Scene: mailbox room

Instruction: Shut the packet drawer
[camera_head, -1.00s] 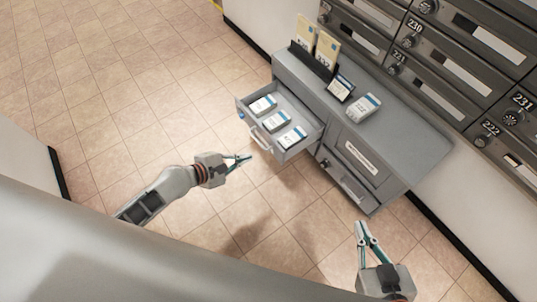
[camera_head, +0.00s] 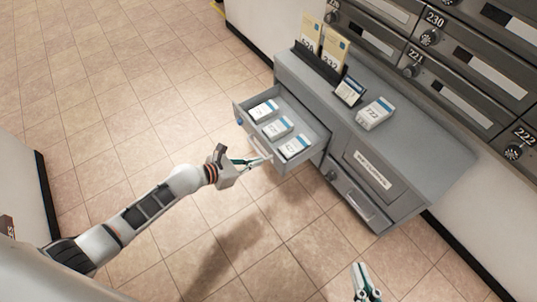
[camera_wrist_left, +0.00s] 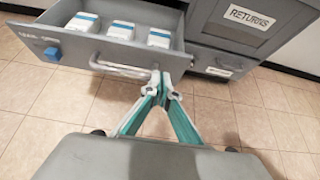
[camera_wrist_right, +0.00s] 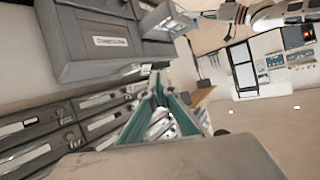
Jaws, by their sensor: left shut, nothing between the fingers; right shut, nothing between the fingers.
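The packet drawer (camera_head: 243,120) stands pulled out from the grey cabinet and holds several white packets with blue ends. Its front, with a bar handle and a blue tab, also shows in the left wrist view (camera_wrist_left: 75,51). My left gripper (camera_head: 262,160) is shut and empty, its tips at the right part of the drawer front by the handle (camera_wrist_left: 125,69). I cannot tell whether the tips touch it. My right gripper (camera_head: 362,268) is shut and empty, low in front of the cabinet; it also shows in the right wrist view (camera_wrist_right: 158,82).
The cabinet top (camera_head: 408,150) carries a white packet box (camera_head: 375,113), a small dark display (camera_head: 350,91) and a rack of cards (camera_head: 325,48). A closed returns compartment (camera_head: 372,178) is right of the drawer. Mailboxes (camera_head: 450,65) line the wall. Floor left of the cabinet is clear.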

